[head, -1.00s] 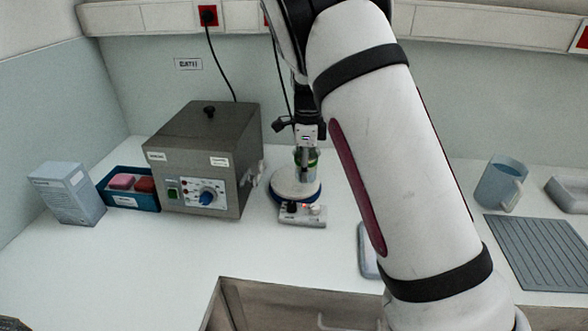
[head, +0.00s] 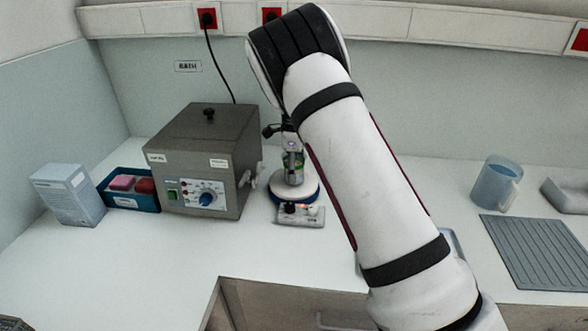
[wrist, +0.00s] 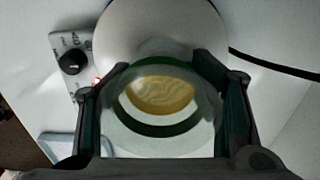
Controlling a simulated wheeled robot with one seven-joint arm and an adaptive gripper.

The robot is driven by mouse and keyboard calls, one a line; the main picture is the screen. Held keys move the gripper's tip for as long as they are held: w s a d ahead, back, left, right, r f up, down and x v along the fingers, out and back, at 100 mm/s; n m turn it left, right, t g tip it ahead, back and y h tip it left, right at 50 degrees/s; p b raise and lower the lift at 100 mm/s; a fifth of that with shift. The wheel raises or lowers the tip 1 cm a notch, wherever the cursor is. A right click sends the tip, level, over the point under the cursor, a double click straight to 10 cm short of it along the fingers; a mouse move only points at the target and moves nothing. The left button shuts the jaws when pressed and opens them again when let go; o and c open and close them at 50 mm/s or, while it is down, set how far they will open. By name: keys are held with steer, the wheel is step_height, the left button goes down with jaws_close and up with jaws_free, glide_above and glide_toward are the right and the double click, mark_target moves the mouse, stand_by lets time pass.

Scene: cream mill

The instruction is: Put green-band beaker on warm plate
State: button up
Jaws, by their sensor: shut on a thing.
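The green-band beaker (head: 293,166) is clear, with a green band and a yellow content that shows in the wrist view (wrist: 160,95). My gripper (head: 291,148) is shut on it, with a dark finger on either side in the wrist view. The warm plate has a round pale top (head: 296,190) and a front panel with a dark knob and a small red light (head: 300,214). The beaker is upright or nearly so and overlaps the pale top in both views. I cannot tell whether its base touches the top.
A grey bath box (head: 208,155) with a blue dial stands close left of the plate. Beyond it are a blue tray (head: 130,202) with sponges and a carton (head: 68,195). At right are a blue jug (head: 496,184) and a ribbed grey mat (head: 540,252).

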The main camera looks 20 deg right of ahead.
steer(key=o, duration=1.3)
steer(key=shift+f, duration=0.1)
step_height(320, 180, up, 11)
steer(key=b, duration=0.2)
steer(key=s+d+r+n+t+y, duration=0.1)
steer(key=s+d+r+n, duration=0.1)
steer(key=s+r+n, duration=0.5)
steer(key=s+r+n+t, duration=0.1)
steer(key=s+r+n, duration=0.4)
steer(key=s, duration=0.8)
steer(key=s+n+t, duration=0.1)
steer(key=s+n, duration=0.2)
steer(key=s, duration=0.3)
steer(key=s+f+n+t, duration=0.1)
steer(key=s+n, duration=0.3)
steer(key=s, duration=0.2)
steer(key=s+a+f+n+t+h, duration=0.1)
steer(key=s+n, duration=0.2)
steer(key=s, duration=0.4)
steer(key=shift+a+f, duration=0.1)
steer(key=shift+f, duration=0.05)
